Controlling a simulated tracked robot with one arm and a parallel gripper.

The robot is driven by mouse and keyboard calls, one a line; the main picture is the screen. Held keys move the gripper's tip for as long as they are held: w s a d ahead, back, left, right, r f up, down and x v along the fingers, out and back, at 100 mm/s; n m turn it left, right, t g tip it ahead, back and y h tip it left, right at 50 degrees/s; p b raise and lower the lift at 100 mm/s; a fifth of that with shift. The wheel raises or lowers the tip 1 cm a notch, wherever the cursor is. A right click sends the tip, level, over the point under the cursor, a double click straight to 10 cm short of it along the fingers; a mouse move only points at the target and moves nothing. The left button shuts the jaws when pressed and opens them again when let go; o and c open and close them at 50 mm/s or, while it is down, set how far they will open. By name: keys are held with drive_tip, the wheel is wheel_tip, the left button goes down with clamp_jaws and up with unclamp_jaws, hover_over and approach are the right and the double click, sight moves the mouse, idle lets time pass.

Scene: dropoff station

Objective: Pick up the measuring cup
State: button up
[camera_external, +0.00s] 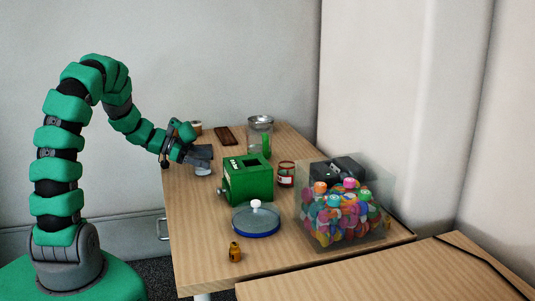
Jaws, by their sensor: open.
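My gripper (203,156), dark grey at the end of my green arm, is open over the left rear part of the wooden table (195,230). A small pale, partly see-through vessel (203,171) stands just below the fingers, and they hide its upper part. It may be the measuring cup, but it is too small to tell. I cannot tell whether the fingers touch it. A small clear glass with red marks (285,174) stands right of the green box and could also be a measuring cup.
The green box (248,182) stands right of my gripper. Behind are a lidded glass jar (260,137), a brown slab (224,136) and a small round container (195,128). In front are a blue-rimmed dish (256,222), an amber bottle (235,252) and a clear bin (343,213) of colourful pieces.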

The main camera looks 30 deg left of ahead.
drive_tip(key=c, duration=1.1)
drive_tip(key=shift+r, duration=0.15)
drive_tip(key=shift+r+p, duration=1.2)
drive_tip(key=shift+r, duration=0.65)
drive_tip(key=shift+s+a+r, duration=0.15)
drive_tip(key=shift+s, duration=2.4)
drive_tip(key=shift+s+a+r, duration=0.2)
drive_tip(key=shift+s, duration=2.4)
drive_tip(key=shift+s+a+r, duration=0.15)
drive_tip(key=shift+s, duration=2.4)
drive_tip(key=shift+s+b, duration=0.3)
drive_tip(key=shift+b, duration=0.15)
